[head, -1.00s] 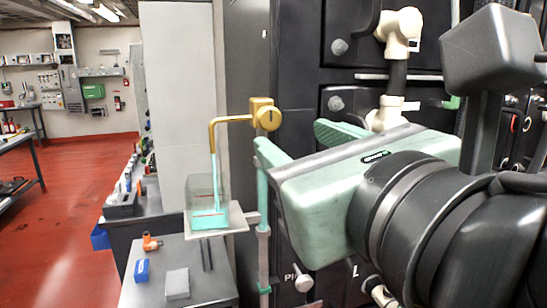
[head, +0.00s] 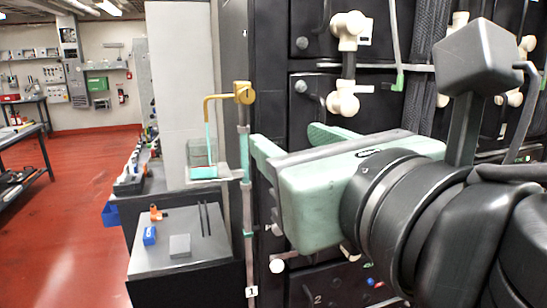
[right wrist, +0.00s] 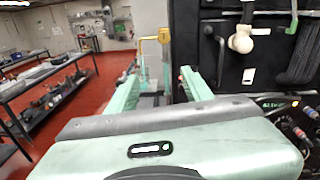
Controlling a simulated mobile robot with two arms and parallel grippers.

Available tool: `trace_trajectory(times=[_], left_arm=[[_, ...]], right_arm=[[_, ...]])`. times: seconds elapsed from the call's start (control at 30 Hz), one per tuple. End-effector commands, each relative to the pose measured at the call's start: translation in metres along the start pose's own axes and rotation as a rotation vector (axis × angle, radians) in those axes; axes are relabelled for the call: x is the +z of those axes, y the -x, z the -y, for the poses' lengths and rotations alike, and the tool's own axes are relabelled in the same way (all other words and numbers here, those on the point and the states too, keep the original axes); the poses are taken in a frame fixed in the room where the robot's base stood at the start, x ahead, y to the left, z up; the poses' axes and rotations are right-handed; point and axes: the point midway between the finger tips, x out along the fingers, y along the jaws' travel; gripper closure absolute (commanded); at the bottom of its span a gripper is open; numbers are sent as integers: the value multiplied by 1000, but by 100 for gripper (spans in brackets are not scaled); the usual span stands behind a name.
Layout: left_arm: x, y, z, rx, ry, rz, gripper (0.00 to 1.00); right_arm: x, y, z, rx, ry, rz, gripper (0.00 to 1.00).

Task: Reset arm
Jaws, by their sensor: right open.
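My right gripper (head: 288,134) is open and empty in front of the dark battery cabinet (head: 268,60). Its two green fingers are spread apart and point away from me. In the right wrist view the fingers (right wrist: 160,75) reach forward with nothing held between them. The black wrist and arm fill the lower right of the head view. My left arm and gripper are not in view.
A brass tap (head: 243,92) on a standpipe and a clear container (head: 202,160) with teal liquid stand left of the gripper. Red floor (head: 70,200) is open at the left.

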Motion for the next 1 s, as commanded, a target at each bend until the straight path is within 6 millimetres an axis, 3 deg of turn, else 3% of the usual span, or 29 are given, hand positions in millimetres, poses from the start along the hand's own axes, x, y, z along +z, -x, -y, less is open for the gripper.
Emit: trace_trajectory(times=[0.27,0.47,0.77,1.0], left_arm=[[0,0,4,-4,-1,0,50],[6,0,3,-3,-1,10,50],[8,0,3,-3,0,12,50],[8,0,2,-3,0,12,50]], right_arm=[[-27,-18,-8,58,-207,-66,50],[-58,-35,-15,101,-465,-147,50],[-141,-68,-14,67,-1146,-341,50],[-230,-80,3,-137,-1718,-461,50]])
